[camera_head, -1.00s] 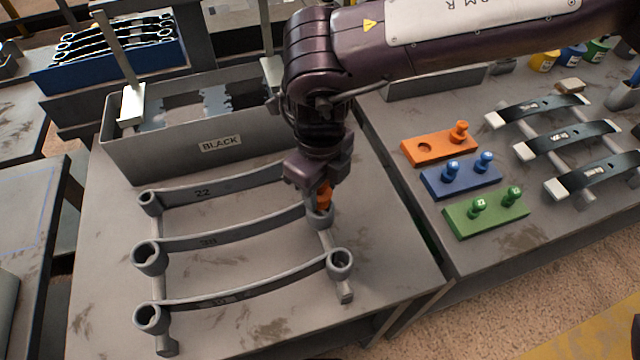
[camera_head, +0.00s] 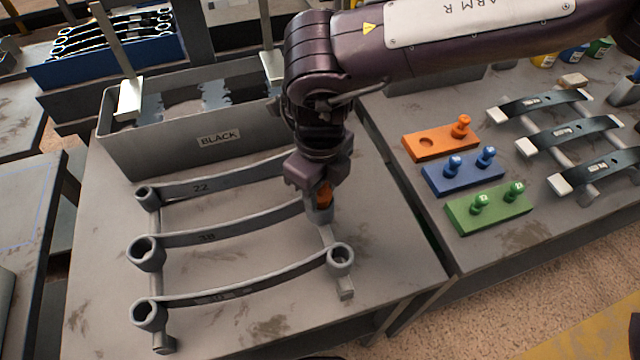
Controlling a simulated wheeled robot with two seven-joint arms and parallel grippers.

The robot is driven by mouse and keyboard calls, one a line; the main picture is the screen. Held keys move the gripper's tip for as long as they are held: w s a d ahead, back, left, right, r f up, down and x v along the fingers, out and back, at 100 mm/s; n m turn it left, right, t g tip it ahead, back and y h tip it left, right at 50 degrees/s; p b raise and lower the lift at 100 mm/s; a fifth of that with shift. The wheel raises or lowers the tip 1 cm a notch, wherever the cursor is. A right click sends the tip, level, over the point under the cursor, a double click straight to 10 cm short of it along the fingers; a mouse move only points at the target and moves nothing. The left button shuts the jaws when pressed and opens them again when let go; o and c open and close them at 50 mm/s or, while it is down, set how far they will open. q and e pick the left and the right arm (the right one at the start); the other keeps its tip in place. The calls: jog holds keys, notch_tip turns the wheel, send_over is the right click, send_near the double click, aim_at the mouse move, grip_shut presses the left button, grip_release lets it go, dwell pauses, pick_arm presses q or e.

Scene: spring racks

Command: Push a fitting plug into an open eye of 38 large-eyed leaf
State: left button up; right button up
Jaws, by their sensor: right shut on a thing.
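Three dark grey leaves with an eye at each end lie across a rack on the near table. The middle leaf (camera_head: 228,235) reads 38; its left eye (camera_head: 146,252) is large and open. My right gripper (camera_head: 322,190) is shut on an orange plug (camera_head: 325,196), upright at the right eye (camera_head: 319,212) of the middle leaf. The gripper partly hides the plug and that eye, and I cannot tell how deep the plug sits. The leaf marked 22 (camera_head: 201,187) lies behind. The nearest leaf (camera_head: 240,288) has open eyes. My left gripper is not in view.
On the right table, an orange block (camera_head: 427,142) has one plug and one empty hole. A blue block (camera_head: 463,178) and a green block (camera_head: 490,213) hold two plugs each. A grey bin marked BLACK (camera_head: 170,160) stands behind the leaves.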

jog(key=shift+f, duration=0.25)
jog(key=o, duration=1.4)
jog(key=shift+r+p, duration=2.65)
jog(key=shift+r, duration=0.85)
